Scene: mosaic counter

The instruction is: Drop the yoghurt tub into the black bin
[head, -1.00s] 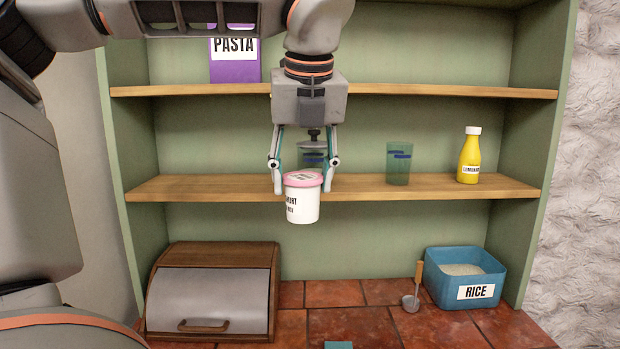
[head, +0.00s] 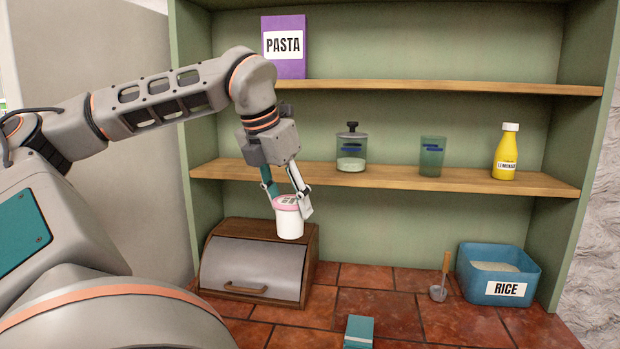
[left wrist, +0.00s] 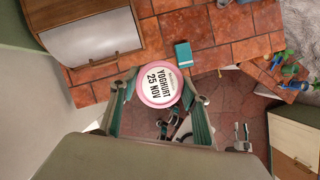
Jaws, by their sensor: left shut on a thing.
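The yoghurt tub (head: 290,222) is white with a pink-rimmed lid. My left gripper (head: 288,200) is shut on it near the lid and holds it upright in the air, in front of the bread box. In the left wrist view the tub's lid (left wrist: 159,86) reads "YOGHURT 25 NOV" and sits between the two fingers. I see no black bin in these views.
A wooden bread box (head: 258,262) stands on the tiled counter below. A teal box (head: 359,333) lies near the front. A scoop (head: 440,285) and a blue rice tub (head: 497,275) stand right. A shelf above holds a jar (head: 351,150), a glass (head: 431,157) and a yellow bottle (head: 506,153).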

